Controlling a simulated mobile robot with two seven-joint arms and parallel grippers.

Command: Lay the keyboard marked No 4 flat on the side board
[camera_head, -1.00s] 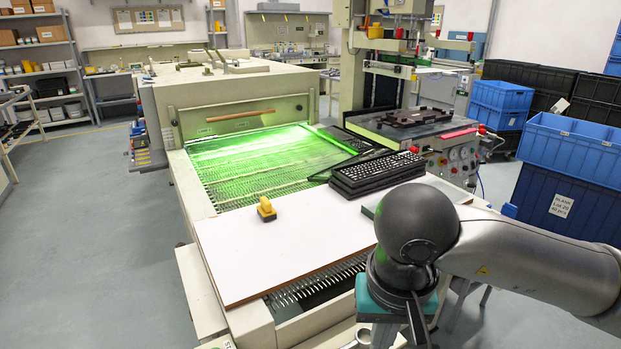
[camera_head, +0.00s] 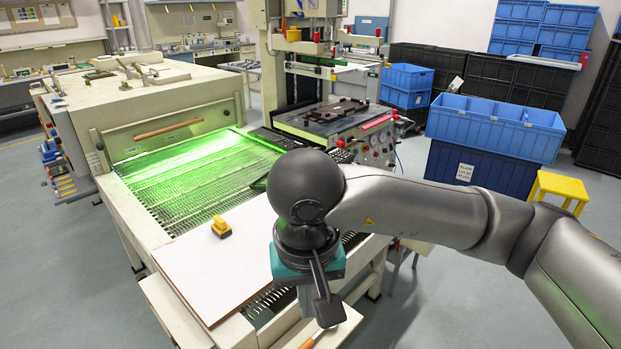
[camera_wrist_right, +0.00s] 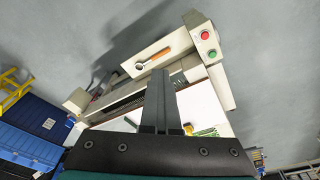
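My right gripper (camera_wrist_right: 160,104) shows in the wrist view with its dark fingers together and nothing seen between them. In the head view it points down past the right front of the white board (camera_head: 205,275), partly hidden by my wrist. The white board lies flat across the near end of the mesh belt and also shows in the wrist view (camera_wrist_right: 203,108). My arm hides most of the black keyboards; what looks like a key-covered end (camera_head: 343,156) shows just above it. No number mark is readable. My left gripper is not in view.
A yellow-handled block (camera_head: 221,228) stands on the white board; the rest of its visible top is bare. The green-lit mesh belt (camera_head: 190,175) lies behind. A press table (camera_head: 335,116) and blue crates (camera_head: 495,125) stand right. An orange-handled tool (camera_wrist_right: 150,60) lies on the front ledge.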

